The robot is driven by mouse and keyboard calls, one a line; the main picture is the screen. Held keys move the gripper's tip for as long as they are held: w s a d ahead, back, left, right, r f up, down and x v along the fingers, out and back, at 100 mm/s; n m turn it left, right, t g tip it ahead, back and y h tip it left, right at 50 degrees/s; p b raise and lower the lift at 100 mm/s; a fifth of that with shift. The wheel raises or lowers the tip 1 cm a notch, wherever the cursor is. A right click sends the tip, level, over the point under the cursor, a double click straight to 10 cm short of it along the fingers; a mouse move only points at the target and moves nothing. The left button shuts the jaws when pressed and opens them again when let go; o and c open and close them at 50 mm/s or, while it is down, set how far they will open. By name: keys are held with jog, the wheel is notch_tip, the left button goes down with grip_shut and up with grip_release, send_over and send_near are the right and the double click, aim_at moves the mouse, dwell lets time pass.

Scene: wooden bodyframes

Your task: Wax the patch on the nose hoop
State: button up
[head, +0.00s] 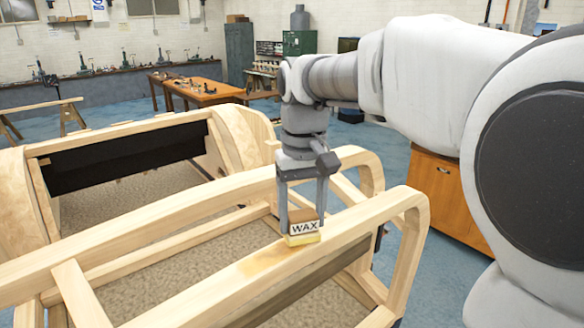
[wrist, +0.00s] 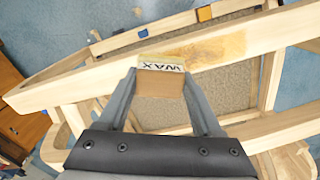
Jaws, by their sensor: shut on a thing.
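My gripper (head: 303,212) is shut on the wax block (head: 304,228), which has a brown top, a white WAX label and a yellow underside. The block is at the top bar of the near wooden hoop (head: 393,219); I cannot tell whether it touches the wood. The patch (head: 262,262) is a darker yellowish stain on that bar, left of and nearer than the block. In the wrist view, the wax block (wrist: 160,84) sits between both fingers beside the bar. The patch (wrist: 222,47) lies to its upper right, uncovered.
A second wooden hoop (head: 370,171) runs behind the near one. A cross bar (head: 80,292) joins them at lower left. An orange cabinet (head: 446,200) stands behind my arm. A workbench (head: 205,92) stands far back. The wrist view shows a small orange-brown block (wrist: 204,14) on another rail.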

jog(key=r, duration=0.1)
jog(key=r+p, duration=0.1)
jog(key=r, duration=0.1)
jog(key=shift+s+a+r, duration=0.1)
jog(key=shift+s+a, duration=0.05)
jog(key=shift+a, duration=0.15)
notch_tip(320, 180, up, 2)
jog(key=shift+d+r+p, duration=0.1)
jog(key=shift+p, duration=0.9)
jog(key=shift+s+r, duration=0.1)
jog(key=shift+r, duration=1)
